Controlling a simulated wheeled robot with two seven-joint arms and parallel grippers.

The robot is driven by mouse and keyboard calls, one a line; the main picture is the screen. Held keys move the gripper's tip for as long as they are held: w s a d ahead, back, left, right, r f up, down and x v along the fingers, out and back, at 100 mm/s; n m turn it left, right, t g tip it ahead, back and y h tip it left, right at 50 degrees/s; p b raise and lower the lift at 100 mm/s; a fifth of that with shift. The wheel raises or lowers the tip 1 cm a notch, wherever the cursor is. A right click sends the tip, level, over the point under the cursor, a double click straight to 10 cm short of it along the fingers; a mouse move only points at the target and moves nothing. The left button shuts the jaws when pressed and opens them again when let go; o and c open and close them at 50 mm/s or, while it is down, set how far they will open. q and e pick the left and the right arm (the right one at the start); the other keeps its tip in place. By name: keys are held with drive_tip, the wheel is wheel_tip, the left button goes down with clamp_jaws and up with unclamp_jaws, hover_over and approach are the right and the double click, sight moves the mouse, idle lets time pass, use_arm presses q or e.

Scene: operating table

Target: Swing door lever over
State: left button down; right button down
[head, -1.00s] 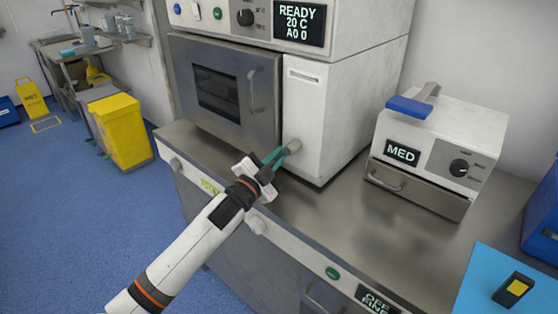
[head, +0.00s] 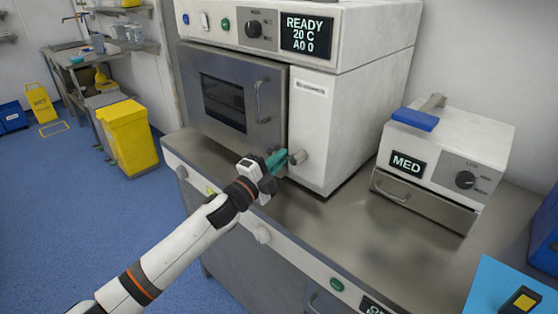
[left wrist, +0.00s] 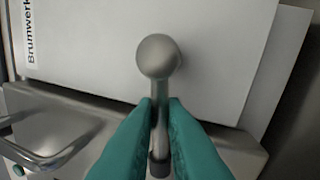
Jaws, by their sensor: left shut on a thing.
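The door lever is a grey metal bar with a round knob (head: 297,157), low on the white side panel of the steel-fronted machine. The machine's door (head: 232,103) looks closed. My left gripper (head: 279,161) reaches the lever from the left, with its teal fingers at the bar. In the left wrist view the lever's knob (left wrist: 158,56) stands clear above the fingertips, and the bar runs down between the two teal fingers (left wrist: 160,112), which are shut on it. The fingers partly hide the bar. My right gripper is not in view.
The door handle (head: 259,100) sticks out left of the panel. The steel counter (head: 335,228) is bare in front of the machine. A MED box (head: 440,160) stands on the right, with a blue mat (head: 490,287) nearer.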

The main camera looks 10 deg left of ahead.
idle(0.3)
use_arm(q)
drive_tip(key=c, duration=1.5)
unclamp_jaws()
drive_tip(key=b+v, duration=0.1)
drive_tip(key=v, duration=1.1)
drive_tip(key=shift+b, duration=0.3)
